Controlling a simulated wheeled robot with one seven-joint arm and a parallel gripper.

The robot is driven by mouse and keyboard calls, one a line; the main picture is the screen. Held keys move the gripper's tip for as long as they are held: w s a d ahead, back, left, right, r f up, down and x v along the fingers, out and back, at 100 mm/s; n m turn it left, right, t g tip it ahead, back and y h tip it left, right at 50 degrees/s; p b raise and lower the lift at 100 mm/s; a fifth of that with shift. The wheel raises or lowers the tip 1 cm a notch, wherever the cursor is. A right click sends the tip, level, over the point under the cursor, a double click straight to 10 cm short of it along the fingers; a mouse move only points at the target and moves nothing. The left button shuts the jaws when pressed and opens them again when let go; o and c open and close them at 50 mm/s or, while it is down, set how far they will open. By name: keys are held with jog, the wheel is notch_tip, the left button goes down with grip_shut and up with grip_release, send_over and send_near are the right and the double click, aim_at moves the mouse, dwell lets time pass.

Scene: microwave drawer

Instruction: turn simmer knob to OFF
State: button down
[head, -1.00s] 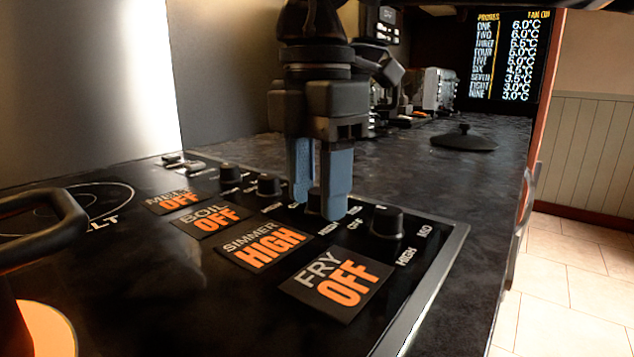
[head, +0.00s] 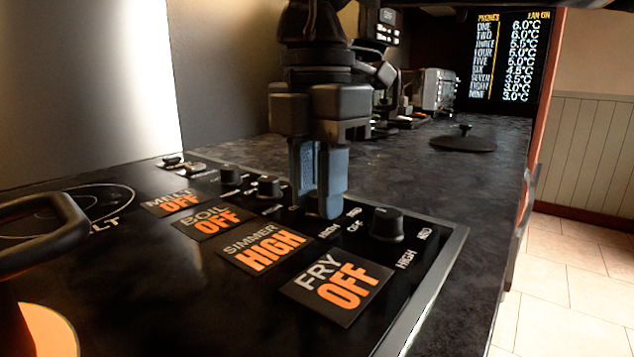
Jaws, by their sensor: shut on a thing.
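My gripper (head: 318,200) points straight down over the cooktop's row of knobs, at the spot of the simmer knob. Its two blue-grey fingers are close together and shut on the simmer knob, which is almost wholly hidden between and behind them. The simmer label (head: 264,248) reads HIGH in orange. The HIGH, MID and OFF marks beside the knob show just right of the fingertips.
The fry knob (head: 387,224) stands close to the right of my fingers, and the boil knob (head: 269,187) to the left. The fry, boil and melt labels read OFF. A pan handle (head: 45,228) is at the left. A black lid (head: 463,139) lies on the counter behind.

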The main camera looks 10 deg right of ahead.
jog(key=n+p, duration=0.1)
jog(key=n, duration=0.4)
jog(key=shift+d, duration=0.1)
jog(key=n+p, duration=0.1)
jog(key=n, duration=0.4)
jog(key=shift+d+n, duration=0.1)
jog(key=shift+n, duration=0.3)
jog(key=n+p, duration=0.1)
jog(key=n, duration=0.4)
jog(key=shift+r+n, duration=0.1)
jog(key=shift+n, duration=0.2)
jog(key=n+p, duration=0.1)
jog(key=n, duration=0.3)
jog(key=shift+d, duration=0.1)
jog(key=n+p, duration=0.1)
jog(key=n, duration=0.4)
jog(key=shift+w+n+p, duration=0.15)
jog(key=shift+n+p, duration=0.2)
jog(key=shift+n, duration=0.05)
jog(key=n, duration=0.4)
jog(key=shift+n+p, duration=0.3)
jog(key=shift+p, duration=0.1)
jog(key=n+p, duration=0.1)
jog(key=n, duration=0.4)
jog(key=shift+w, duration=0.15)
jog(key=shift+n, duration=2.2)
